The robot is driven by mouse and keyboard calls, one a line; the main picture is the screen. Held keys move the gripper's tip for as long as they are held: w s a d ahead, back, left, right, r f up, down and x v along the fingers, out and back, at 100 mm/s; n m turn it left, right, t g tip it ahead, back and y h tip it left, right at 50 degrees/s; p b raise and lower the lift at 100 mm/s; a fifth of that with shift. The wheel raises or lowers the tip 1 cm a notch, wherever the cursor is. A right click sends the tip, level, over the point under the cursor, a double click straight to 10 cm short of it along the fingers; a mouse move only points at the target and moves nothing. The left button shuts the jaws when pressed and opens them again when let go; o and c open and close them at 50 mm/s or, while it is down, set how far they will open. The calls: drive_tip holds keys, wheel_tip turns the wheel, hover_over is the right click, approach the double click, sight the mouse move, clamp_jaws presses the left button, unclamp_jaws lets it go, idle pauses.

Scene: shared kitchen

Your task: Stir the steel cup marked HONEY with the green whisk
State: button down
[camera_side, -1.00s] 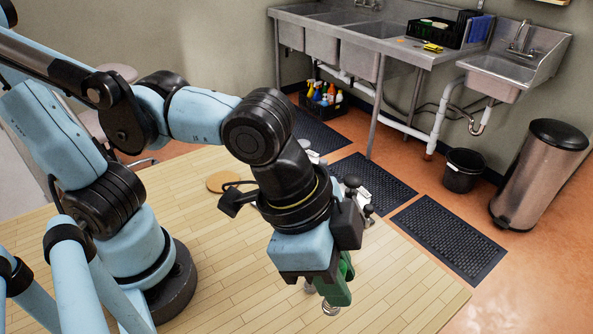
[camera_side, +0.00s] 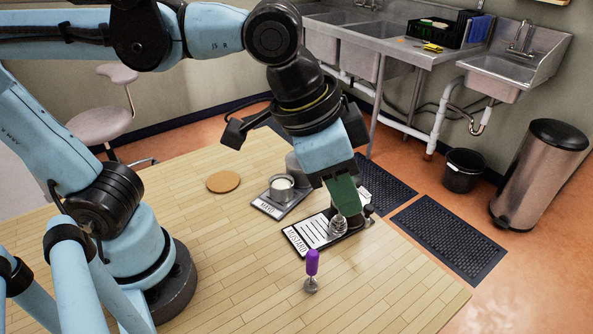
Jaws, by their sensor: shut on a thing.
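My gripper (camera_side: 341,205) is shut on the green whisk (camera_side: 342,192), which points downward. Its shiny wire head (camera_side: 338,226) hangs over the black tray (camera_side: 290,245) whose label reads MUSTARD; I cannot tell whether it touches anything there. A steel cup (camera_side: 282,193) with white contents stands on a smaller dark tray (camera_side: 262,205), left of the whisk; that tray's label is too small to read surely. No HONEY marking is legible, and part of the area behind my gripper is hidden.
A purple-handled whisk (camera_side: 312,264) stands upright on the wooden table (camera_side: 240,275) in front of the trays. A round cork mat (camera_side: 223,181) lies to the left. A black-knobbed thing (camera_side: 369,210) is right of the whisk. The front of the table is mostly clear.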

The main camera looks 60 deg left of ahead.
drive_tip(key=w+a+n+y, duration=0.25)
drive_tip(key=a+n, duration=0.25)
drive_tip(key=a, duration=0.7)
drive_tip(key=w+a+n+y, duration=0.1)
drive_tip(key=w+a+n, duration=0.3)
drive_tip(key=a, duration=0.7)
drive_tip(key=shift+n, duration=0.3)
drive_tip(key=shift+s+a+f, duration=0.1)
drive_tip(key=shift+a+f, duration=0.05)
drive_tip(key=shift+f, duration=2.2)
drive_tip(key=shift+s+a+f, duration=0.1)
drive_tip(key=shift+f, duration=2.3)
drive_tip(key=shift+s+a+f, duration=0.1)
drive_tip(key=shift+a+f, duration=0.05)
drive_tip(key=shift+f, duration=2.2)
